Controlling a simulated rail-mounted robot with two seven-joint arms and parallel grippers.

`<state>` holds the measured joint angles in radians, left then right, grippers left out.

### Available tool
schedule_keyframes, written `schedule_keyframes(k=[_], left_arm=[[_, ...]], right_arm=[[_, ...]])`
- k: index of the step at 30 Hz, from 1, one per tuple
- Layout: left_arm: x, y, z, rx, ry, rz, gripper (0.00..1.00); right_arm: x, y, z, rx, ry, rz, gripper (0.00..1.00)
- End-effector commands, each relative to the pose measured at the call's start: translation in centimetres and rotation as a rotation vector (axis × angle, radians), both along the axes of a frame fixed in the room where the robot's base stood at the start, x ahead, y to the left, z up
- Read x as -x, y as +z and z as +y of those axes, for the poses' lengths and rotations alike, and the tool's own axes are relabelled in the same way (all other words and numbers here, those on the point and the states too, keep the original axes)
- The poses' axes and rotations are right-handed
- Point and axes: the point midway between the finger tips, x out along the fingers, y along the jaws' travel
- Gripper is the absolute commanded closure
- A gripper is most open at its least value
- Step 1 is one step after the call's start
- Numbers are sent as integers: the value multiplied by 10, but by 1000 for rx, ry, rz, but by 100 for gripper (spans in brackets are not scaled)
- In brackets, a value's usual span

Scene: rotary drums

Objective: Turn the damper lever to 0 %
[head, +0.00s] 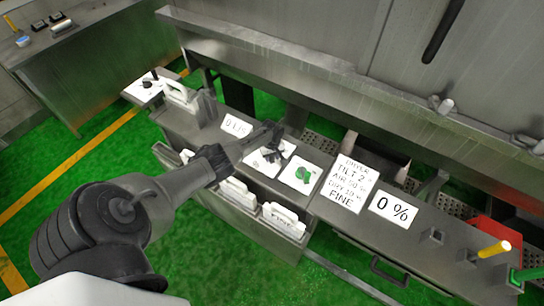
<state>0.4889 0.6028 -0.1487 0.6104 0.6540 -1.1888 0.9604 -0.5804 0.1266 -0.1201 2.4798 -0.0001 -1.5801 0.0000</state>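My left gripper (272,141) is over a white plate (258,162) on the steel console, at or just above a small dark lever-like part there. The fingers hide most of that part, so I cannot tell its angle or whether they touch it. Another white plate (146,91) with a dark handle (152,76) is at the console's far left end. The pictures do not clearly show which is the damper lever. My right gripper is not in view.
A green control on a white plate (301,174) sits just right of my gripper. White handled bins (283,220) line the console front. A yellow-handled tool (494,249) stands at right. A steel machine wall rises behind.

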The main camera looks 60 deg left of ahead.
Motion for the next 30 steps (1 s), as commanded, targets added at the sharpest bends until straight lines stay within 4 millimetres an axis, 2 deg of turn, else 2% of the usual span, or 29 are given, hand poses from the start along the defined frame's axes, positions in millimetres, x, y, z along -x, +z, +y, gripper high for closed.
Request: schedule_keyframes(k=[1, 5, 14, 19, 24, 30], left_arm=[[0, 0, 0, 0, 0, 0, 59], [0, 0, 0, 0, -1, 0, 47], [0, 4, 0, 0, -2, 0, 46], [0, 25, 0, 0, -3, -1, 46], [0, 59, 1, -2, -3, -1, 46], [0, 95, 1, -2, -3, -1, 46]], right_arm=[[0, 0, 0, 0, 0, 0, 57], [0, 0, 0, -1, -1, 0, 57], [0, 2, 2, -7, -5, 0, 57], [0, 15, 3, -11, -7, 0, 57], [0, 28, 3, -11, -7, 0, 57], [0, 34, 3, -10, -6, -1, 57]])
